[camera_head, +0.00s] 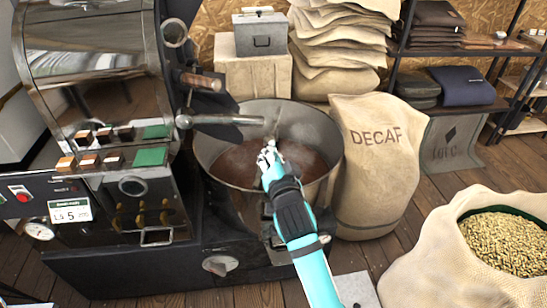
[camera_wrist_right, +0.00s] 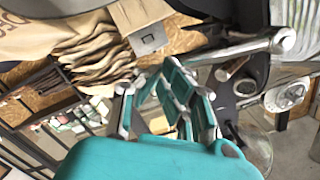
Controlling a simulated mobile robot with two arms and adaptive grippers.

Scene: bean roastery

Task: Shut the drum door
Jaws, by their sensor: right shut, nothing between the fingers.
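The roaster (camera_head: 100,105) stands at the left. A dark angled plate (camera_head: 218,130) sticks out from its right side over the cooling bin; it looks like the drum door standing out, but I cannot tell its angle. A metal bar (camera_head: 228,120) with a round end lies across it and also shows in the wrist view (camera_wrist_right: 235,50). A wooden-grip handle (camera_head: 202,81) is above. My right gripper (camera_head: 268,154) is shut and empty over the bin, right of and below the bar's tip, apparently apart from it. In the wrist view its teal fingers (camera_wrist_right: 187,92) are close together. My left gripper is out of view.
The round cooling bin (camera_head: 325,135) holds brown contents under my right gripper. A DECAF sack (camera_head: 375,170) stands against its right. An open sack of beans (camera_head: 430,255) is at lower right. Stacked sacks (camera_head: 340,45) and a grey box (camera_head: 260,35) are behind.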

